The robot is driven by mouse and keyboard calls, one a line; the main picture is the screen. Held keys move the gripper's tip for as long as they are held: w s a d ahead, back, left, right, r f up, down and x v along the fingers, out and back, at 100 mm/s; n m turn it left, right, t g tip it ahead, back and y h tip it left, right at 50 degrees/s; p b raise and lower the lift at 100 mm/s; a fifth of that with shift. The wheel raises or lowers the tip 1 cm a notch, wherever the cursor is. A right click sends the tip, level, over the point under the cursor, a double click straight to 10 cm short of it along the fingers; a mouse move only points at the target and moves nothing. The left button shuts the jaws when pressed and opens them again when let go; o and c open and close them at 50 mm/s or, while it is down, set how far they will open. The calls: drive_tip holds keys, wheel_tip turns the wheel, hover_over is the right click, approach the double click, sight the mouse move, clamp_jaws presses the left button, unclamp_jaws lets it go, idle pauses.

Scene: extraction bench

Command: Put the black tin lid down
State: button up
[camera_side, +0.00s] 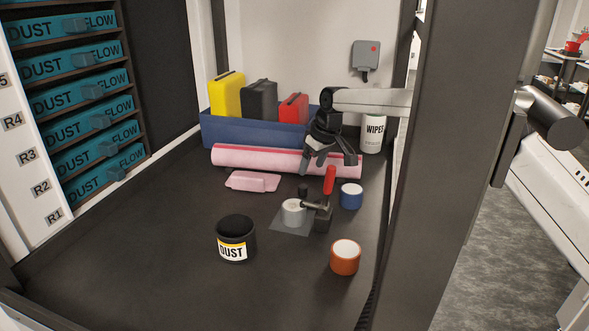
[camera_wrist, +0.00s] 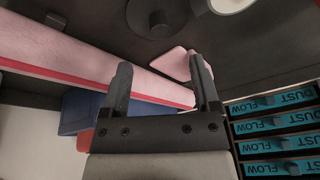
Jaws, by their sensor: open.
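A dark round disc with a raised central knob (camera_wrist: 157,18), which looks like the black tin lid, lies on the bench at the top of the wrist view, ahead of my fingertips and apart from them. In the side view, a small black upright piece (camera_side: 302,190) behind the white puck may be its knob; the dark disc blends into the bench. The black DUST tin (camera_side: 235,240) stands upright at front left, its top dark. My gripper (camera_side: 313,166) is open above the pink roll, and nothing shows between its fingers in the wrist view (camera_wrist: 160,75).
The pink roll (camera_side: 250,160) lies before a blue bin (camera_side: 225,130). The left front bench is clear.

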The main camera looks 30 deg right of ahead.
drive_tip(key=m, duration=0.1)
drive_tip(key=m+y, duration=0.1)
drive_tip(key=d+m, duration=0.1)
drive_tip(key=shift+w+f+m+g+y, duration=0.1)
drive_tip(key=shift+f+m+g+y, duration=0.2)
drive_tip(key=shift+f+m, duration=0.1)
drive_tip(key=m, duration=0.1)
drive_tip(key=m+y, duration=0.1)
drive_tip(key=shift+d+f+m, duration=0.1)
drive_tip(key=shift+d+m, duration=0.15)
drive_tip(key=shift+m, duration=0.15)
drive_tip(key=m, duration=0.1)
drive_tip(key=m+y, duration=0.1)
drive_tip(key=m, duration=0.1)
drive_tip(key=shift+w+d+g+y, duration=0.15)
drive_tip(key=shift+d+g+y, duration=0.15)
drive_tip(key=d+r+m+y, duration=0.3)
drive_tip(key=d+m+y, duration=0.2)
drive_tip(key=m, duration=0.8)
drive_tip(key=y, duration=0.2)
drive_tip(key=shift+w+r+m+y, duration=0.2)
drive_tip(key=shift+r+m+y, duration=0.1)
drive_tip(key=shift+r+m, duration=0.1)
drive_tip(key=shift+f, duration=0.15)
